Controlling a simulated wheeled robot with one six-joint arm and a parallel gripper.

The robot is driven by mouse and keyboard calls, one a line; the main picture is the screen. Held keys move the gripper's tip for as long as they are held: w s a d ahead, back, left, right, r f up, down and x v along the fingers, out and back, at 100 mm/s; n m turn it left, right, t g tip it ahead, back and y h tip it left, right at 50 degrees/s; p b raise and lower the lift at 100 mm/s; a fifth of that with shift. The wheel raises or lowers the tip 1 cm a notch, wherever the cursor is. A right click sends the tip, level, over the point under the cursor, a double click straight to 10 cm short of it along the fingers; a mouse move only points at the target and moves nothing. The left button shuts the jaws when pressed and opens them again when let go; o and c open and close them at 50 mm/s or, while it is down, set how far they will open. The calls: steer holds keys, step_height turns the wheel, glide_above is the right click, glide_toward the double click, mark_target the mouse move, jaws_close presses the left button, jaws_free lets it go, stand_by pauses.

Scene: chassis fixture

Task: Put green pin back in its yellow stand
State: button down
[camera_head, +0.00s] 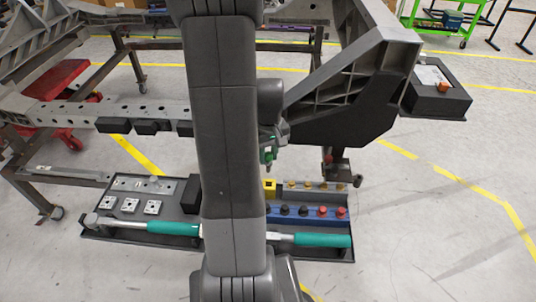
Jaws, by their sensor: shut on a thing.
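The green pin (268,156) shows just right of my arm, small and partly hidden. My gripper (267,148) is shut on it and holds it above the tray. The yellow stand (269,189) is a small yellow block with a dark opening, in the tray right of my arm. The pin is above the stand in the picture and apart from it. My arm hides part of the gripper, so the fingers are hard to make out.
A dark tray (95,234) holds white square plates, teal-handled tools (322,240) and a blue rack (333,213) with black and red knobs. Several small yellow pieces stand behind the rack. A large grey metal chassis (385,65) rises behind the tray.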

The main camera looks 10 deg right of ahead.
mark_target(269, 170)
steer(key=shift+w+r+p, duration=0.1)
steer(key=shift+r+p, duration=2.1)
steer(key=shift+r, duration=0.75)
steer(key=shift+f, duration=0.1)
step_height(269, 170, down, 6)
steer(key=n+b, duration=0.3)
steer(key=b, duration=0.1)
steer(key=shift+d, duration=0.15)
steer(key=shift+f+b, duration=2.3)
steer(key=shift+f, duration=0.35)
steer(key=shift+f+b, duration=0.9)
steer(key=shift+f, duration=0.3)
steer(key=shift+f+b, duration=0.9)
steer(key=shift+f, duration=0.3)
steer(key=c, duration=1.1)
jaws_free()
